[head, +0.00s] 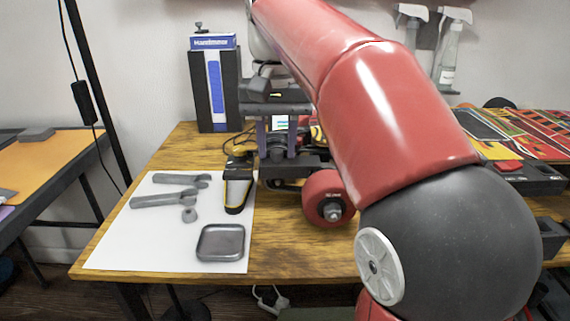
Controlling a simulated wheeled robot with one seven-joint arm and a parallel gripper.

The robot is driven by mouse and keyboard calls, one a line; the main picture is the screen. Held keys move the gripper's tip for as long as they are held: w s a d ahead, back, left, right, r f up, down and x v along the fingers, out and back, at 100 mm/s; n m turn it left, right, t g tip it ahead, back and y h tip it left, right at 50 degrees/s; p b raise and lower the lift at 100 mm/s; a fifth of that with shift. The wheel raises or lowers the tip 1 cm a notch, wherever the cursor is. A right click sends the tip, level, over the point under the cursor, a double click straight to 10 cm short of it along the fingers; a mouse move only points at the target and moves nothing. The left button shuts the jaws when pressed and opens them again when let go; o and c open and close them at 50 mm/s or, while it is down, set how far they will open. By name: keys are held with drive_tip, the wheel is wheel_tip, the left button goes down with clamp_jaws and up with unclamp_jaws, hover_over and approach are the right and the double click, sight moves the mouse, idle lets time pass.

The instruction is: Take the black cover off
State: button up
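A partly dismantled board with a red wheel (318,190) stands on the wooden table, mostly behind my red arm. Dark flat parts show above the wheel, among them a dark block (256,90) and a dark horizontal piece (290,108). I cannot tell which of these dark parts is the black cover, or whether it is in place. My arm rises from the lower right and leaves the picture at the top. A pale part shows behind it near the dark block. I cannot make out the gripper's fingers or whether they hold anything.
A white sheet (150,235) on the table's left bears several grey tools, a square metal tray (220,241) and a black-and-yellow tool (237,188). A blue-and-black box (215,88) stands behind. Spray bottles (452,48) hang at the back. Another table (50,155) stands at left.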

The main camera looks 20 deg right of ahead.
sight(277, 151)
drive_tip(key=c, duration=0.6)
drive_tip(key=shift+r, duration=0.15)
drive_tip(key=shift+c, duration=0.2)
drive_tip(key=shift+r+p, duration=1.15)
drive_tip(key=shift+p, duration=0.25)
drive_tip(key=shift+r, duration=1.2)
drive_tip(key=shift+s, duration=0.1)
